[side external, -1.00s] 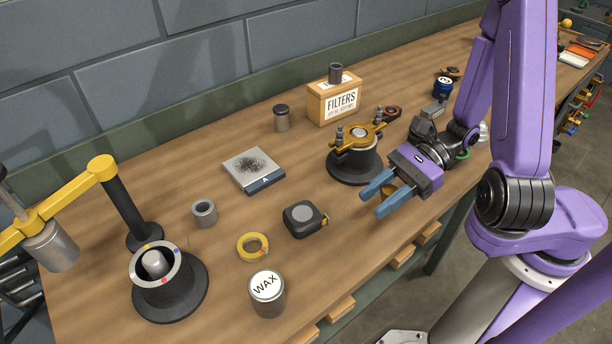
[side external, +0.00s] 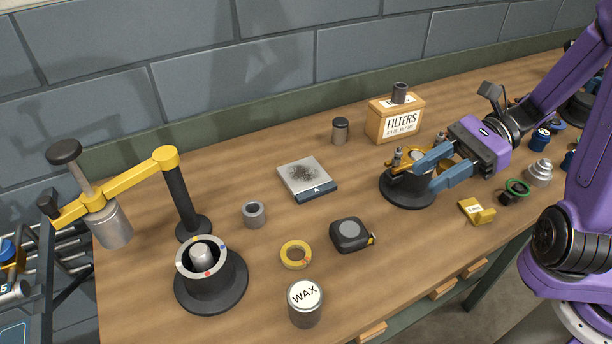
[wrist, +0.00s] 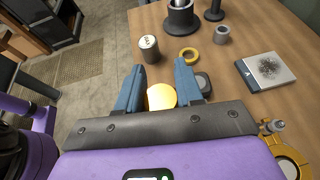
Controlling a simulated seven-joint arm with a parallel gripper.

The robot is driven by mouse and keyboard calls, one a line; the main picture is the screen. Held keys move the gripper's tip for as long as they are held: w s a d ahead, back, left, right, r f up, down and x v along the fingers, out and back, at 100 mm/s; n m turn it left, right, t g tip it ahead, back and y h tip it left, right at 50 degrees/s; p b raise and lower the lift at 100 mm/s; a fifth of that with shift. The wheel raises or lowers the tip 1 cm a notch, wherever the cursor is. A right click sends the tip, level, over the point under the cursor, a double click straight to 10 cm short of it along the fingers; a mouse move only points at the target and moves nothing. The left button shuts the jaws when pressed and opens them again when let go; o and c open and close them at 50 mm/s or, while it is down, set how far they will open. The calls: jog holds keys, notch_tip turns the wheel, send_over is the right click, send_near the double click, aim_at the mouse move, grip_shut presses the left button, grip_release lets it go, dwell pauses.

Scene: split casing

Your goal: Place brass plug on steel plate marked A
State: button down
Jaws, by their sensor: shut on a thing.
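The brass plug (wrist: 160,96) shows in the wrist view as a round gold face between my two blue fingertips. My gripper (side external: 442,167) is shut on it. In the side view the fingers largely hide the plug. My gripper is held above the bench, by the black stand with the brass clamp. The steel plate marked A (side external: 303,175) lies flat to the left of my gripper, with a dark speckled patch on top and the letter on its dark front edge. It also shows at the right of the wrist view (wrist: 285,80). Plug and plate are apart.
The black stand with a brass clamp (side external: 405,192) is below my gripper. A tape measure (side external: 350,235), yellow tape roll (side external: 296,255), grey sleeve (side external: 254,215), wax tin (side external: 305,305), dark-capped canister (side external: 340,132) and filters box (side external: 397,122) surround the plate. A yellow block (side external: 477,210) lies near the front edge.

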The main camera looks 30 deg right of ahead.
jog(key=w, duration=0.9)
jog(key=n+g, duration=0.2)
send_over(299, 179)
jog(key=s, duration=0.1)
jog(key=f, duration=1.3)
jog(key=shift+d+f, duration=0.2)
jog(key=shift+f, duration=0.1)
jog(key=shift+w+a+f, duration=0.2)
jog(key=shift+w+f, duration=0.25)
jog(key=shift+f, duration=1.7)
jog(key=shift+f, duration=0.1)
